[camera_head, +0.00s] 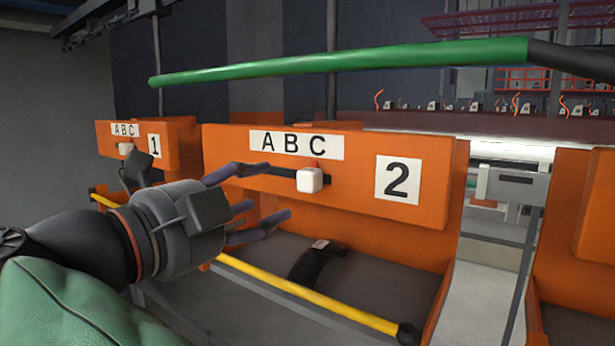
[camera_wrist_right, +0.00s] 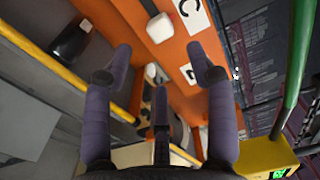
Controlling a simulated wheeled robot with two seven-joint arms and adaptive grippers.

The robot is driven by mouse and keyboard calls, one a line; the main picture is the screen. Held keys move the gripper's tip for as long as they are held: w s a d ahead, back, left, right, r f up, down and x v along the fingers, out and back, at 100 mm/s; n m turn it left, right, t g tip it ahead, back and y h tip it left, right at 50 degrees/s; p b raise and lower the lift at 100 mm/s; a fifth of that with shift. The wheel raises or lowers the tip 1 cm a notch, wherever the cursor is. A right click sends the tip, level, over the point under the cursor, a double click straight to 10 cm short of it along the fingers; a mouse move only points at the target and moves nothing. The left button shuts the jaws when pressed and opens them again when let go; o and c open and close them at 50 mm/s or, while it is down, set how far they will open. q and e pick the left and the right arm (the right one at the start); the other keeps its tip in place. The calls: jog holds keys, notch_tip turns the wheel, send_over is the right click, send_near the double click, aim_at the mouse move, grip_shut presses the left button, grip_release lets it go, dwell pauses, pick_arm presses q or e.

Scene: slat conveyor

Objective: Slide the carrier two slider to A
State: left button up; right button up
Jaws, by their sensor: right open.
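Carrier two (camera_head: 230,155) is an orange tray-like carrier with a "2" plate (camera_head: 397,180) and an "A B C" label (camera_head: 296,144) on its front panel. Its white slider knob (camera_head: 310,180) sits on a dark horizontal slot, under the letter C at the right end. My right gripper (camera_head: 272,192) is open and empty, with its purple fingers spread just left of the knob and in front of the panel. In the right wrist view the knob (camera_wrist_right: 160,28) lies beyond the gap between the open fingers (camera_wrist_right: 163,55), apart from them. My left gripper is not seen.
Carrier one (camera_head: 180,145) hangs at the left with its own white knob (camera_head: 125,149). A green bar (camera_head: 340,60) runs above carrier two. A yellow bar (camera_head: 305,295) crosses its lower front. A dark object (camera_head: 315,265) lies in its tray. Another orange carrier (camera_head: 575,240) stands right.

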aim_at(303, 182)
jog(key=p+x, duration=0.1)
jog(key=x, duration=0.7)
jog(key=shift+w+d+p, duration=0.1)
jog(key=shift+d+p, duration=0.1)
jog(key=shift+p, duration=0.1)
jog(key=shift+w+d, duration=0.3)
jog(key=shift+w, duration=0.15)
jog(key=shift+w+d, duration=0.15)
jog(key=shift+w, duration=0.15)
jog(key=shift+s, duration=0.15)
grip_shut()
grip_release()
jog(key=v, duration=1.2)
